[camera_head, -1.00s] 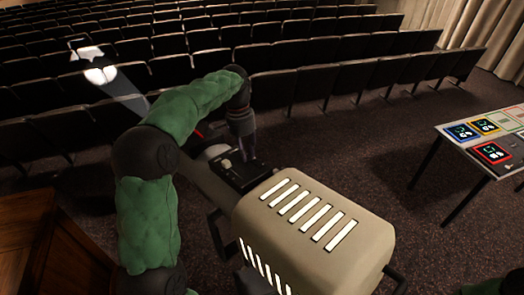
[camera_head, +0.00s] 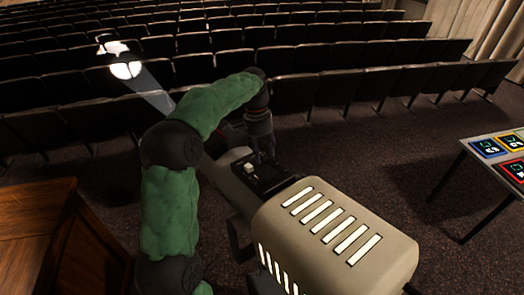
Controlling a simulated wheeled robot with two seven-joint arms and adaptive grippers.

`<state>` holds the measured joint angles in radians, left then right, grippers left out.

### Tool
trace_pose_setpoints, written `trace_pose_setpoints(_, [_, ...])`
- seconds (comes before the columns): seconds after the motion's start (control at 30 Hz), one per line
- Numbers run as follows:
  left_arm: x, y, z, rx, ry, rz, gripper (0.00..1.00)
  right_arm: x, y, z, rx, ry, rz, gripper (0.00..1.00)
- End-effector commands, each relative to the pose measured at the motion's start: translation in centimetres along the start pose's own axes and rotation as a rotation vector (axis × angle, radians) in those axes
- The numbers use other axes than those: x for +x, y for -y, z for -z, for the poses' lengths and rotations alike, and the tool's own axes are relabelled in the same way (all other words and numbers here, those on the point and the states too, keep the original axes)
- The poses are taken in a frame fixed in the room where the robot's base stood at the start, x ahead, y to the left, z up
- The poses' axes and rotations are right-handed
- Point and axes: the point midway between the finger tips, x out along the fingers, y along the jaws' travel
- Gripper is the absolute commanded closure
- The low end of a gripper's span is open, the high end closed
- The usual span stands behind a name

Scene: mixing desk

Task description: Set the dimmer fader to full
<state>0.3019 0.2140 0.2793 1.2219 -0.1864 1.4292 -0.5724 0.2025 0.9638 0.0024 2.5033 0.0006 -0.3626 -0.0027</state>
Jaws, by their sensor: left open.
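A beige spotlight (camera_head: 335,225) with lit slots stands in the middle of the view. On its top, toward the front, is a black control panel (camera_head: 268,182) with a small pale fader knob (camera_head: 249,168). My left gripper (camera_head: 263,157) points down at the far side of this panel, close beside the knob. It is open, but its fingertips are small and dark, and I cannot tell whether they touch anything. My green left arm hides part of the spotlight's barrel. My right gripper is not in view.
A table (camera_head: 490,147) with colored cards stands at the right. A wooden desk (camera_head: 45,225) fills the lower left.

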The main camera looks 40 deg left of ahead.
Motion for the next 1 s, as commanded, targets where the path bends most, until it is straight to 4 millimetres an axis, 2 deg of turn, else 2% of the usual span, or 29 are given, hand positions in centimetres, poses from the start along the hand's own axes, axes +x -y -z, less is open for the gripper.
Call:
trace_pose_setpoints(0.13, [-0.7, 0.0, 0.1, 0.0, -0.002, 0.001, 0.51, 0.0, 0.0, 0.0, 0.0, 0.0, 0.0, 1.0])
trace_pose_setpoints(0.27, [-2.4, 0.1, 0.1, 0.0, -0.003, 0.002, 0.51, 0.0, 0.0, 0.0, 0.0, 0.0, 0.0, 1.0])
trace_pose_setpoints(0.5, [-7.2, 0.1, 0.2, 0.0, -0.003, 0.002, 0.51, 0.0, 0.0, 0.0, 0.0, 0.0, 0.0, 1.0])
trace_pose_setpoints(0.7, [-10.3, 0.1, 0.2, 0.0, -0.001, 0.001, 0.51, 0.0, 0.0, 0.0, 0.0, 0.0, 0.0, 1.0])
trace_pose_setpoints(0.8, [-11.3, 0.1, 0.1, 0.0, -0.001, 0.001, 0.51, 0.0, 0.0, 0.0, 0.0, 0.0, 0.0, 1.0])
trace_pose_setpoints(1.0, [-12.0, 0.1, 0.1, 0.0, 0.0, 0.0, 0.51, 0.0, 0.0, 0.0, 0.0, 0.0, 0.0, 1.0])
